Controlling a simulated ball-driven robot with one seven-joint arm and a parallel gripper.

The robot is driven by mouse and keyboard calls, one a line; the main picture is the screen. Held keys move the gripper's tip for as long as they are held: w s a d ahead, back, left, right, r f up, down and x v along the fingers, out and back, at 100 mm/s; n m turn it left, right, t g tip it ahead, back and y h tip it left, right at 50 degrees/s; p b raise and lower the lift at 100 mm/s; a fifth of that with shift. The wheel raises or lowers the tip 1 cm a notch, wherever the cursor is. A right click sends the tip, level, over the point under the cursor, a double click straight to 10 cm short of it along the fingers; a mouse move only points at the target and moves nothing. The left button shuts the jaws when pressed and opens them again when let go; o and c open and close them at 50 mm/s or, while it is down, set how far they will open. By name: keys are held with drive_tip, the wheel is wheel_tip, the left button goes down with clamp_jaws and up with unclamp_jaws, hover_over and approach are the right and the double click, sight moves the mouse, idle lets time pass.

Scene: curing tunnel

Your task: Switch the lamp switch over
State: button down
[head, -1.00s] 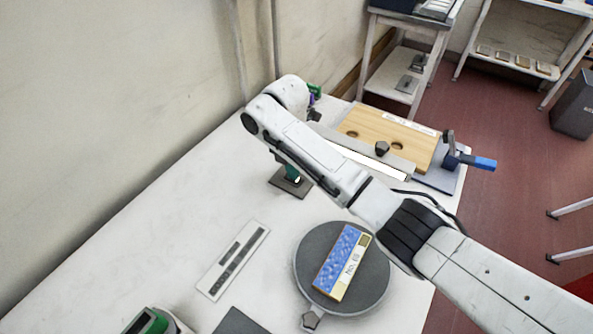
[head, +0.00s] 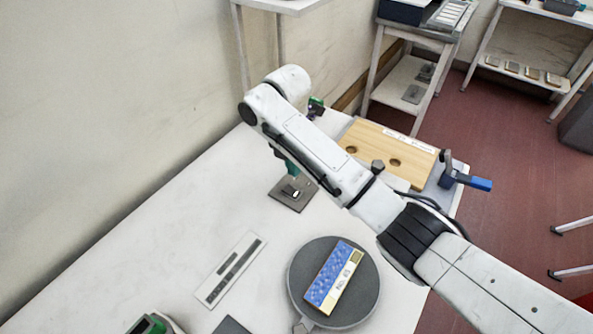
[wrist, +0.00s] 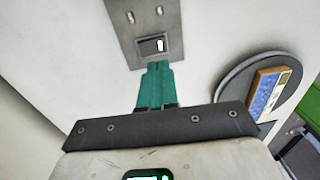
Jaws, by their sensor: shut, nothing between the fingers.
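The lamp switch (wrist: 154,46) is a small dark rocker with a white mark, set in a grey metal plate (wrist: 130,32) with screws and small pegs. In the head view the switch plate (head: 284,196) lies on the white table, just beyond the left side of my arm. My gripper (wrist: 157,66) has teal fingers, closed together and empty. Its tips are right at the near edge of the rocker; I cannot tell whether they touch it. In the head view my gripper (head: 291,170) is partly hidden by my arm and points down at the plate.
A round dark turntable (head: 299,259) carries a blue-and-yellow labelled block (head: 333,277). A slotted strip (head: 231,270) lies to its left. A wooden board with holes (head: 405,158) and a blue-handled clamp (head: 468,180) are beyond my arm. Bare table lies left of the plate.

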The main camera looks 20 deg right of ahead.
wheel_tip(320, 180, up, 7)
drive_tip(key=p, duration=0.4)
drive_tip(key=shift+s+d, duration=0.15)
drive_tip(key=shift+s, duration=0.2)
drive_tip(key=shift+f, duration=0.15)
